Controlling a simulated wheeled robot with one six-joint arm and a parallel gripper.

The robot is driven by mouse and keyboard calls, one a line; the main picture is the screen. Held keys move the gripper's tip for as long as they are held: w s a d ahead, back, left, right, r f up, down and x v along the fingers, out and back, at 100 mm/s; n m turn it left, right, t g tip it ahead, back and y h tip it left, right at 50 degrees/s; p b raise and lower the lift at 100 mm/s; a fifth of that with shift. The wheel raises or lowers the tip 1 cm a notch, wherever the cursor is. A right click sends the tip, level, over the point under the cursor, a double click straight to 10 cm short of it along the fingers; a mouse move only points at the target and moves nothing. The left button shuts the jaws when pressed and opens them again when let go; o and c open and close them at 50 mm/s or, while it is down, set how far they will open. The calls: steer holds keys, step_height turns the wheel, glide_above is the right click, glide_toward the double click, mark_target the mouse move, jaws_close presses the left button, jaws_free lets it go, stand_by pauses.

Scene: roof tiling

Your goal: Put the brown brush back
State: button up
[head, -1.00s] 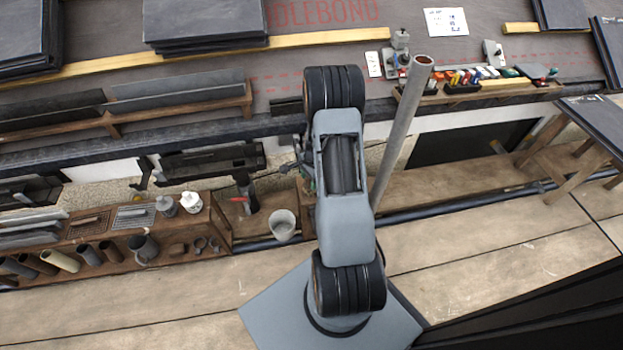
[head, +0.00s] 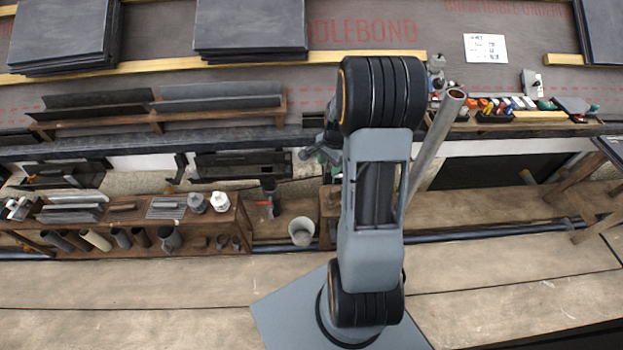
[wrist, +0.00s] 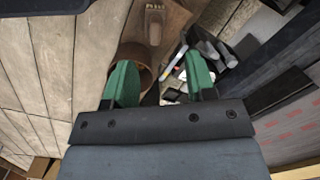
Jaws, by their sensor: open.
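My gripper (wrist: 160,88) shows two green fingers in the wrist view, spread apart with nothing held between them. Beyond the fingers, a brown piece with a pale, ridged end (wrist: 154,24) lies on or beside brown wood; it may be the brown brush, but I cannot tell for sure. A round brown rim (wrist: 134,54), like an open pot or pipe, is just beyond the left finger and partly hidden by it. In the head view my gripper is mostly hidden behind my arm.
A grey pipe (head: 430,150) stands upright, tilted, beside my arm. The front boards are mostly clear.

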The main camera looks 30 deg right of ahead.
steer(key=s+a+r+n+t, duration=0.1)
steer(key=s+a+r+n, duration=0.5)
steer(key=a+r+n, duration=0.1)
steer(key=s+a+r+n+t+h, duration=0.1)
steer(key=s+a+r+n, duration=0.5)
steer(key=a, duration=0.4)
steer(key=shift+s+r+n, duration=0.2)
steer(key=shift+r+n, duration=0.65)
steer(key=shift+n, duration=0.35)
steer(key=w+a+r+n+t+y+p, duration=0.1)
steer(key=w+a+r+n+t+p, duration=0.15)
steer(key=r+p, duration=0.65)
steer(key=w+a+r+n+t+p, duration=0.1)
steer(key=w+a+r+p, duration=0.4)
steer(key=r, duration=0.7)
steer(key=s+d+r+m+g+h+p, duration=0.1)
steer(key=s+d+r+m+g+p, duration=0.1)
steer(key=s+d+r+p, duration=0.5)
steer(key=r+m+p, duration=0.1)
steer(key=p, duration=0.5)
steer(key=shift+s, duration=0.3)
steer(key=shift+r, duration=0.1)
steer(key=shift+c, duration=0.2)
